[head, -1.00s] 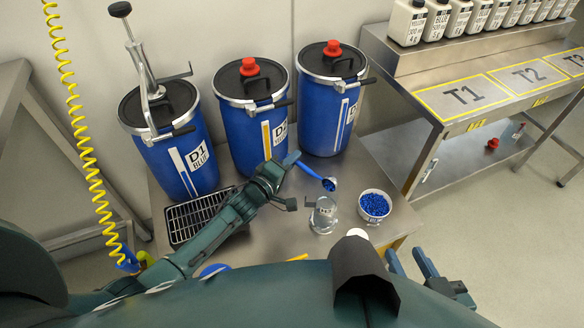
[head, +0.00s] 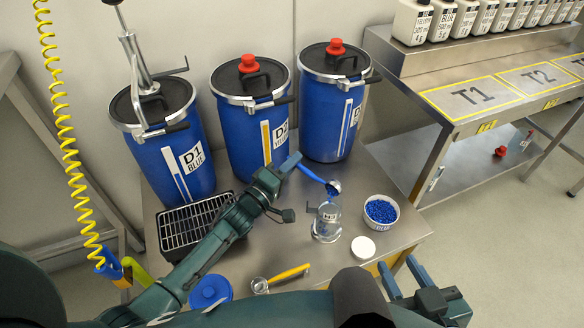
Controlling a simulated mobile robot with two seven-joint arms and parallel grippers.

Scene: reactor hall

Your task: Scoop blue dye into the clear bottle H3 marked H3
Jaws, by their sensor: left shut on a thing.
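My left gripper (head: 290,168) is shut on a blue scoop (head: 313,174) and holds it above the steel table. The scoop's bowl (head: 333,187) is over or just behind the mouth of the clear bottle (head: 327,222). Whether it touches the bottle, and how much dye it holds, I cannot tell. The bottle stands upright and open, with a label too small to read surely. A white tub (head: 381,226) of blue dye granules (head: 381,210) stands right of it. My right gripper (head: 398,264) is open and empty at the table's front right.
A white lid (head: 363,247), a yellow-handled tool (head: 290,273) and a blue lid (head: 210,290) lie in front. A black rack (head: 193,225) is at left. Blue drums D1 (head: 175,160), D2 (head: 250,125) and a third (head: 330,115) stand behind. A steel bench (head: 430,75) is at right.

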